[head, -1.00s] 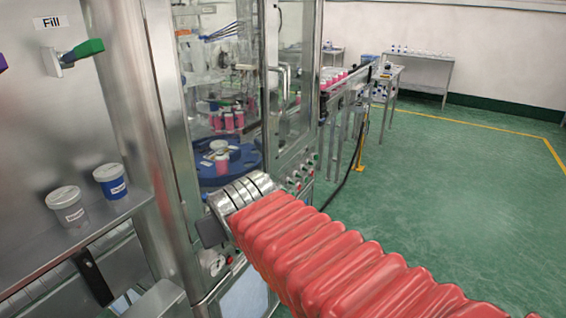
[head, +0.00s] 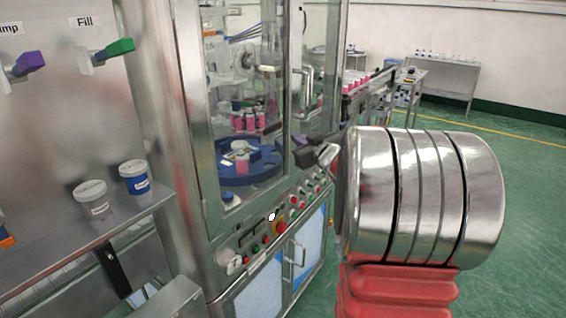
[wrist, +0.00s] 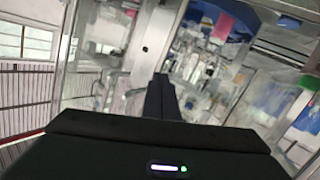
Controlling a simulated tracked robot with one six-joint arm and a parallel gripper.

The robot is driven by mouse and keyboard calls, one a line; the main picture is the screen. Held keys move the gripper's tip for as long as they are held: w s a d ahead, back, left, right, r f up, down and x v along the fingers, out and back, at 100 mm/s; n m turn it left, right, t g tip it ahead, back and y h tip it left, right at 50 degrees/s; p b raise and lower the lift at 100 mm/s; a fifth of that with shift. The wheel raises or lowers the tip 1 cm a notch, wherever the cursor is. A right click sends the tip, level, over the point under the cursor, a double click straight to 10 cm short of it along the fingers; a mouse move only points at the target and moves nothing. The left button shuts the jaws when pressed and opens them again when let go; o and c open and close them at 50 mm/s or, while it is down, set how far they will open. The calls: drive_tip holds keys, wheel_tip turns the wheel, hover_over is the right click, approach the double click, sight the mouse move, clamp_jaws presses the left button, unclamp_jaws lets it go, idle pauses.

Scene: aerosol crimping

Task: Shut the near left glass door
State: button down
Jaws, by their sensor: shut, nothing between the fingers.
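The near left glass door (head: 228,125) is a tall clear pane in a metal frame on the front of the steel machine. I cannot tell from these views whether it stands fully shut or a little ajar. My gripper (head: 303,157) is dark and shut with nothing in it, in front of the machine near the door's lower right; I cannot tell whether it touches the door. In the wrist view its closed fingers (wrist: 161,96) point toward blurred metal frame and glass. My silver wrist hides part of the scene at right.
A metal door handle (head: 306,88) stands right of the near pane. Behind the glass is a blue turntable (head: 250,168) with pink cans. A button panel (head: 272,225) is below. A shelf at left holds two tubs, white (head: 92,200) and blue (head: 134,178). Green floor lies open at right.

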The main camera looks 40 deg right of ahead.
drive_tip(key=s+d+f+n+t+y, duration=0.1)
drive_tip(key=s+d+f+n+y, duration=0.1)
drive_tip(key=s+d+f+y, duration=0.6)
wheel_tip(320, 180, down, 4)
drive_tip(key=shift+s+d+f+n, duration=0.15)
drive_tip(key=shift+s+d+n, duration=0.25)
drive_tip(key=shift+s+d, duration=0.25)
drive_tip(key=x, duration=1.4)
drive_tip(key=shift+r, duration=0.35)
drive_tip(key=shift+a, duration=0.15)
